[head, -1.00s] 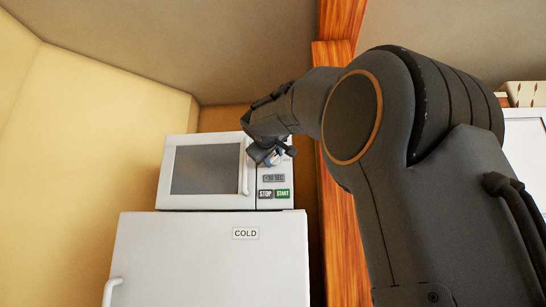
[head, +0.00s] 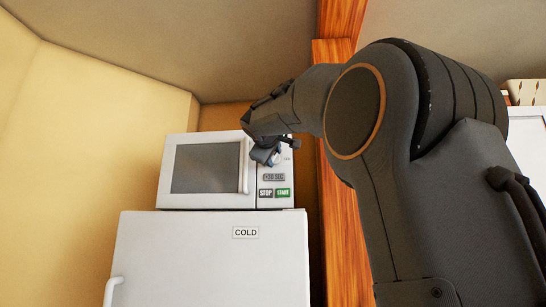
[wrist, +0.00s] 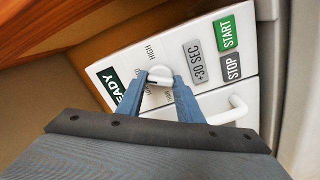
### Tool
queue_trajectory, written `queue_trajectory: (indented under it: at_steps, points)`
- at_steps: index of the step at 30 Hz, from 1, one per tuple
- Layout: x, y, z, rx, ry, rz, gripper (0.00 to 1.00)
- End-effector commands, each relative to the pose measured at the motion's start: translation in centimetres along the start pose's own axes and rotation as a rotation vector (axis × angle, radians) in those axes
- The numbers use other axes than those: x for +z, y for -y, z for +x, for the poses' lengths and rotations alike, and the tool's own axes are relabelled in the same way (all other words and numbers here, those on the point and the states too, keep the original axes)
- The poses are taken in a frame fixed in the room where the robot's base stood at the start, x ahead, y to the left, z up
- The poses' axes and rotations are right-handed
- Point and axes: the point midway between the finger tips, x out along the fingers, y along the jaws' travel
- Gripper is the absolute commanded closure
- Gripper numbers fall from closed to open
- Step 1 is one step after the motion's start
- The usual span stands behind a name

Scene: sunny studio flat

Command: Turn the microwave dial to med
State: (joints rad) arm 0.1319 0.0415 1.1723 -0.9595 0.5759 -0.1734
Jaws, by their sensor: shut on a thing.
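The white microwave (head: 251,144) stands on top of the fridge, its door shut. Its round white dial (wrist: 160,74) is on the right-hand panel, and a dark line shows across the knob in the wrist view. My gripper (wrist: 158,86) is shut on the dial, one blue-grey finger on each side. HIGH is legible beside the dial; the other small labels around it are partly hidden by the fingers. Which label the dial points to I cannot tell. In the head view my gripper (head: 267,154) covers much of the dial.
The panel also has a +30 SEC button (head: 274,177), a STOP button (head: 265,193) and a START button (head: 283,192). The microwave door handle (wrist: 229,112) is close beside the gripper. The fridge (head: 205,265) is below, and a wooden post (head: 339,200) stands to the right.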

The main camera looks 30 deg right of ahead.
Motion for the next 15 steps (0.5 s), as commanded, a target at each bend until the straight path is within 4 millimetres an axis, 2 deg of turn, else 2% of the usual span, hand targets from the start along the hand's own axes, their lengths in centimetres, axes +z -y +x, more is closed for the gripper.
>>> queue_trajectory:
  at_steps: [1,2,5,15]
  points:
    - [0.06,0.06,0.03,-0.001,0.002,0.000,0.90]
    - [0.06,0.07,0.03,-0.001,0.002,0.000,0.64]
    - [0.05,0.06,0.02,-0.001,0.001,0.000,0.48]
    - [0.00,0.05,-0.30,0.000,0.000,0.001,0.48]
